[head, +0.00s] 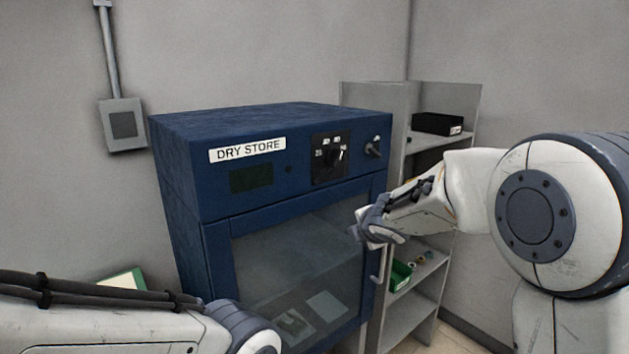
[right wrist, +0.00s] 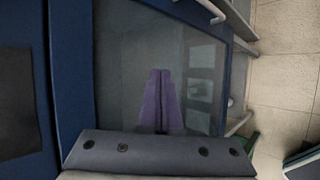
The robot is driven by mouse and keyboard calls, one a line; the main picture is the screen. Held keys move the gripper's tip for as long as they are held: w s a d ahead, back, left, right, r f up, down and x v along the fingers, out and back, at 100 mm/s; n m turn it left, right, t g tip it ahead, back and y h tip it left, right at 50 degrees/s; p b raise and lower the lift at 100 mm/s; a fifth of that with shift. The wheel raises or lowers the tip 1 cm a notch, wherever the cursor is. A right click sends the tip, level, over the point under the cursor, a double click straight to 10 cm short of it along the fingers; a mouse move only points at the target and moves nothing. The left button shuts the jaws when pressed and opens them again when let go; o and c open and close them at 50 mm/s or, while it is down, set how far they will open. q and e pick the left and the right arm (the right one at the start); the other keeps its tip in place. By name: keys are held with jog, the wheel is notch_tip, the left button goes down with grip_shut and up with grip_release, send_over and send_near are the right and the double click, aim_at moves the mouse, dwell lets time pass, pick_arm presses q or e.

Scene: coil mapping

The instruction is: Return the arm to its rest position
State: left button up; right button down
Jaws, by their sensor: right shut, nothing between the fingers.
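My right arm (head: 545,215) reaches in from the right in the head view, its wrist (head: 378,220) in front of the right side of the blue cabinet (head: 180,180). In the right wrist view my right gripper (right wrist: 160,73) shows two purple fingers pressed together, with nothing between them. They point toward the cabinet's glass door (right wrist: 120,60); whether they touch it I cannot tell. In the head view the fingers are hidden. My left arm (head: 100,325) lies low at the left edge; its gripper is out of the picture.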

jog(key=s+a+f+m+g, duration=0.2)
jog(key=s+m, duration=0.3)
jog(key=s, duration=0.8)
jog(key=s+a+f+m+g, duration=0.1)
jog(key=s+f+m+g, duration=0.3)
jog(key=s, duration=1)
jog(key=s+a+f+m+g, duration=0.2)
jog(key=s+m, duration=0.4)
jog(key=s, duration=0.8)
jog(key=f+g, duration=0.1)
jog(key=g, duration=0.1)
jog(key=shift+a+g, duration=0.3)
jog(key=shift+w+r, duration=0.1)
